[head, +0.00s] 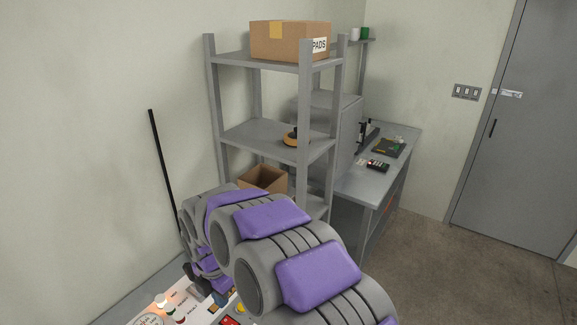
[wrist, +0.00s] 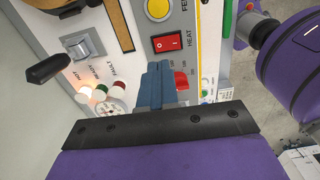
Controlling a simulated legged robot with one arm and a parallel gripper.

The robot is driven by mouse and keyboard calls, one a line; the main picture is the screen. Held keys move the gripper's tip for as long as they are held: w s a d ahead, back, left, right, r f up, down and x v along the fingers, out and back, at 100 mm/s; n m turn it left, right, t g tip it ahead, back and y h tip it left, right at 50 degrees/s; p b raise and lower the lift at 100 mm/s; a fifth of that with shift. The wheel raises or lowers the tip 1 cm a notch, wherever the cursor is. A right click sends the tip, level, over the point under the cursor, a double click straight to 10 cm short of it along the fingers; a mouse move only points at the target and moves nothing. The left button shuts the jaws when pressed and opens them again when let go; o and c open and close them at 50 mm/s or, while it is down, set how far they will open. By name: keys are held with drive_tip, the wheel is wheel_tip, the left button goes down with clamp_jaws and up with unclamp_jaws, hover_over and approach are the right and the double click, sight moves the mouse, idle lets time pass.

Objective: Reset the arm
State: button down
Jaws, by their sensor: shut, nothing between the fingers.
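My gripper (wrist: 158,70) shows in the wrist view as blue fingers closed together, with nothing between them. It is in front of the white control panel (wrist: 124,52). A red knob (wrist: 181,80) is just right of the fingertips; I cannot tell whether they touch it. In the head view my arm, grey with purple pads, reaches down to the panel at the lower left (head: 195,309). The arm hides much of the panel there.
The panel carries a red HEAT switch (wrist: 168,42), a grey toggle switch (wrist: 80,47) and indicator lamps. A grey shelf rack (head: 262,136) stands behind my arm, with a cardboard box (head: 285,42) on top. A workbench (head: 372,180) is right of it. Open floor (head: 455,270) lies at right.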

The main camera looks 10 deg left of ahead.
drive_tip(key=s+d+r+m+b, duration=0.1)
drive_tip(key=s+d+r+m, duration=0.25)
drive_tip(key=d+m, duration=0.55)
drive_tip(key=s+d+r+m+b, duration=0.1)
drive_tip(key=s+d+r+m, duration=0.25)
drive_tip(key=d, duration=0.95)
drive_tip(key=s+d+f+m+g+b, duration=0.1)
drive_tip(key=s+d+m, duration=0.6)
drive_tip(key=s+m, duration=0.2)
drive_tip(key=s+d+f+m+b, duration=0.1)
drive_tip(key=s+d+f+m, duration=0.1)
drive_tip(key=s+d+m, duration=0.5)
drive_tip(key=s+m, duration=0.1)
drive_tip(key=s, duration=0.2)
drive_tip(key=shift+m+g, duration=0.35)
drive_tip(key=shift+g, duration=0.05)
